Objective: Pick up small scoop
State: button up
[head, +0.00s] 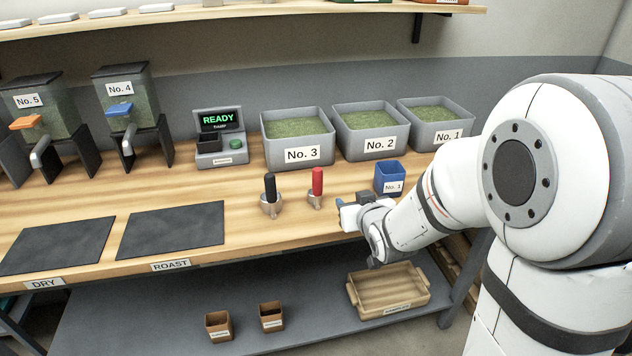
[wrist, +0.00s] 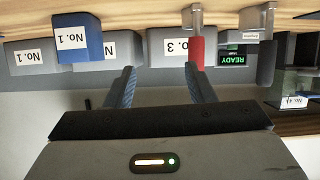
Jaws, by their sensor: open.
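Two scoops stand on the wooden bench with handles up. One has a red handle (head: 317,181) and a small metal cup; the other has a black handle (head: 270,187) and a slightly larger-looking cup. The red-handled scoop looks like the smaller one. My gripper (head: 343,205) is just right of the red-handled scoop, near the bench's front edge, apart from it. In the upside-down wrist view, my gripper (wrist: 161,72) is open and empty. The red handle (wrist: 196,50) shows beyond the right fingertip, with the black handle (wrist: 266,62) farther right.
A blue No. 1 cup (head: 390,177) stands close behind my gripper. Grey bins of green beans (head: 297,139) and a READY display unit (head: 219,139) line the back. Dark mats (head: 170,230) lie left. A wooden tray (head: 388,291) and two brown cups sit on the lower shelf.

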aim_at(319, 190)
jog(key=a+f+y, duration=0.1)
jog(key=w+a+f+t+y+b, duration=0.1)
jog(key=a, duration=0.1)
jog(key=w+a+n+t+y, duration=0.1)
jog(key=a, duration=0.1)
jog(key=shift+f+b, duration=0.3)
jog(key=shift+f, duration=0.1)
jog(key=shift+a+n+t+y, duration=0.3)
jog(key=shift+a+t+y, duration=0.2)
jog(key=shift+a, duration=0.1)
jog(key=shift+w+a, duration=0.2)
jog(key=shift+w, duration=0.1)
jog(key=shift+d+f+p+x, duration=0.1)
jog(key=shift+p+x, duration=0.05)
jog(key=shift+x, duration=1.05)
jog(key=shift+d+f+p+x, duration=0.1)
jog(key=shift+d+p+x, duration=0.1)
jog(key=shift+x, duration=1)
jog(key=shift+d+p+x, duration=0.1)
jog(key=shift+p+x, duration=0.05)
jog(key=shift+x, duration=1)
jog(key=shift+w, duration=0.2)
grip_shut()
notch_tip(319, 190, up, 10)
